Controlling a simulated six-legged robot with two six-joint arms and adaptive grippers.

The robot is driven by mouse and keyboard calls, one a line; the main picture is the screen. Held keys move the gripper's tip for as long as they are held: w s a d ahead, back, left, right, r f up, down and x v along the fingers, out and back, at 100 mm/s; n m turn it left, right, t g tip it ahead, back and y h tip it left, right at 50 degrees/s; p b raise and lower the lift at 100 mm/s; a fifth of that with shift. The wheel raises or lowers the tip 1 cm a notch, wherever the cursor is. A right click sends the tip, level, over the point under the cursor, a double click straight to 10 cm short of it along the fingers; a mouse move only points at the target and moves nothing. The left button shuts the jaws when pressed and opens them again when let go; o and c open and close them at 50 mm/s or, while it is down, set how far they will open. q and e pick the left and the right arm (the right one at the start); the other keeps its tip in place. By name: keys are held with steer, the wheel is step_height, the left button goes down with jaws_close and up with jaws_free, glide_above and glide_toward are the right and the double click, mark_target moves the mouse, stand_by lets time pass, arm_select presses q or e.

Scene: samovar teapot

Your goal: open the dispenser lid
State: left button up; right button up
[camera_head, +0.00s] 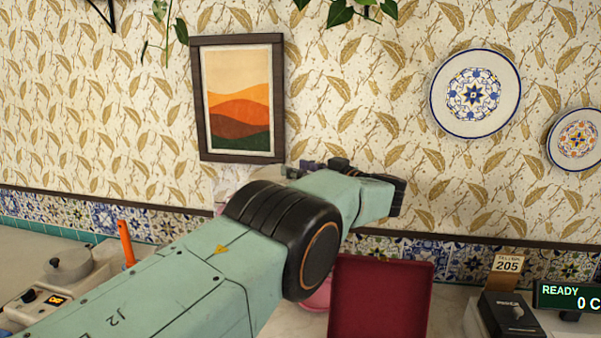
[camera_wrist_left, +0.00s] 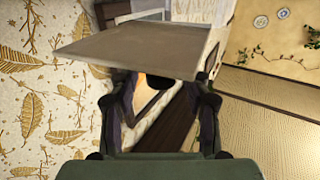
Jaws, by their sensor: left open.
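My left arm crosses the head view from the lower left, and its gripper (camera_head: 318,166) shows only as small dark parts behind the wrist, in front of the wall. In the left wrist view the gripper (camera_wrist_left: 164,88) is open, with its fingers apart. A flat grey panel (camera_wrist_left: 135,48) lies across the view beyond and above the fingers; whether it is the dispenser lid I cannot tell. A dark rounded thing shows below the panel, between the fingers. A pale object (camera_head: 235,178) in the head view is mostly hidden by my arm; I cannot identify it. My right gripper is not in view.
A dark red panel (camera_head: 380,298) stands right of my arm, with a pink thing (camera_head: 318,297) partly hidden beside it. A black card device (camera_head: 510,312) and a display (camera_head: 570,296) are at right. A knobbed appliance (camera_head: 68,268) is at left.

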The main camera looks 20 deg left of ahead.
arm_select(q)
step_height(320, 180, up, 9)
steer(key=shift+s+r, duration=0.1)
steer(key=shift+d+r, duration=0.15)
steer(key=shift+d, duration=0.1)
steer(key=shift+a, duration=0.2)
